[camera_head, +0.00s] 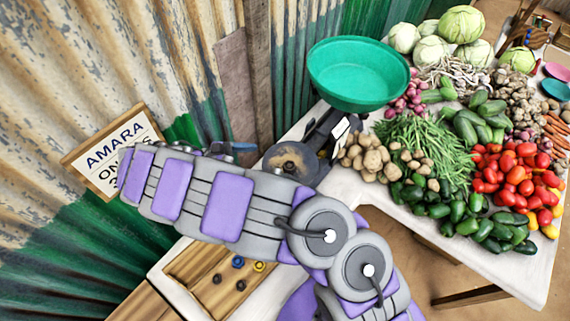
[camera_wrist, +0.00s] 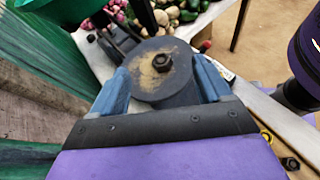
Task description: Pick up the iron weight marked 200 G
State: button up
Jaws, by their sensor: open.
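Several small weights lie in the wooden tray (camera_head: 190,262) at the lower left of the head view: a blue-ringed one (camera_head: 238,262), a yellow-ringed one (camera_head: 259,267) and dark ones (camera_head: 217,279). No 200 G mark is readable, so I cannot tell which weight carries it. A yellow-ringed piece (camera_wrist: 266,135) and a dark piece (camera_wrist: 290,163) show at the wrist view's lower right. My gripper (camera_wrist: 160,65) is open. A worn dark metal disc (camera_wrist: 150,78) with a central nut appears between its blue fingers; contact cannot be told. My arm partly hides the tray area in the head view.
The balance's green basin (camera_head: 358,75) stands behind the disc. Potatoes (camera_head: 368,158), beans, peppers and tomatoes crowd the white table's right side. A sign (camera_head: 115,150) leans at the corrugated wall on the left. White table surface shows around the tray.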

notch_tip(320, 180, down, 3)
jog(key=s+a+n+t, duration=0.1)
jog(key=s+a+n, duration=0.1)
jog(key=s+a, duration=0.1)
jog(key=b, duration=0.1)
send_near(287, 166)
jog(key=shift+y, duration=0.3)
jog(key=d, duration=0.3)
jog(key=w+d+f, duration=0.1)
jog(key=shift+d+f, duration=0.15)
jog(key=shift+d, duration=0.15)
jog(key=shift+w+a+f+n+t+b, duration=0.1)
jog(key=shift+w+f+n+t+b, duration=0.25)
jog(key=shift+w+f, duration=0.2)
jog(key=x, duration=0.3)
jog(key=shift+d+b, duration=0.35)
jog(key=shift+d, duration=0.6)
jog(key=shift+w+a, duration=0.1)
jog(key=shift+a, duration=0.6)
jog(key=c, duration=0.6)
jog(key=shift+c, duration=0.8)
jog(key=shift+d, duration=0.45)
jog(key=c, duration=0.5)
